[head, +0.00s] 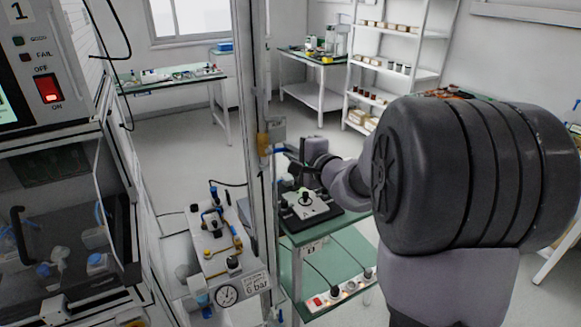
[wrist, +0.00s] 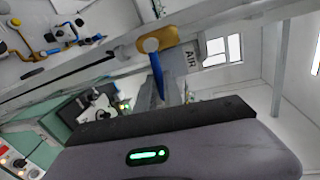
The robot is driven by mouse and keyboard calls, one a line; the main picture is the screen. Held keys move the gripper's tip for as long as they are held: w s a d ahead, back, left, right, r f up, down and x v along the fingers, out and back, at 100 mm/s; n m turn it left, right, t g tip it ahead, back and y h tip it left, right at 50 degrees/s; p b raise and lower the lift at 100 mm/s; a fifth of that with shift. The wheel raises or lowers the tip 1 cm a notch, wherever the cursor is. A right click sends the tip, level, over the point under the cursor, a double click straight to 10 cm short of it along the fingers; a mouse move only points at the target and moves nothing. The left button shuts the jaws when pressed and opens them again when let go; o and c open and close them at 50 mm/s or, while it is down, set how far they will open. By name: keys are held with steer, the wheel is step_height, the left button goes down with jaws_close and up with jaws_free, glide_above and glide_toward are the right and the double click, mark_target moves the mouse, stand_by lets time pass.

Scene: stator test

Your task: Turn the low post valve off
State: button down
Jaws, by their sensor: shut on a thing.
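The post valve (head: 263,143) has a yellow-orange body on the upright metal post, with a blue lever (head: 281,150). My gripper (head: 292,157) is beside the post at the lever's height, shut on the blue lever. In the wrist view my gripper (wrist: 170,92) is partly hidden behind its own dark housing, so the exact grip cannot be seen.
An "AIR" sign (wrist: 191,59) is close behind the lever. The metal post (head: 256,210) stands left of my arm. A green-topped bench (head: 300,236) with a dark device is below my gripper. A panel with a gauge (head: 227,295) is at lower left.

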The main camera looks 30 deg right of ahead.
steer(key=shift+r+n+b, duration=0.35)
steer(key=shift+n+b, duration=0.15)
steer(key=shift+b, duration=0.5)
steer(key=shift+r, duration=0.1)
steer(key=c, duration=1.5)
jaws_free()
steer(key=shift+w, duration=0.1)
steer(key=s+r+p, duration=0.1)
steer(key=s, duration=0.4)
steer(key=s+r+p, duration=0.1)
steer(key=s, duration=0.5)
steer(key=s+r+p, duration=0.1)
steer(key=s, duration=0.5)
steer(key=shift+s, duration=0.1)
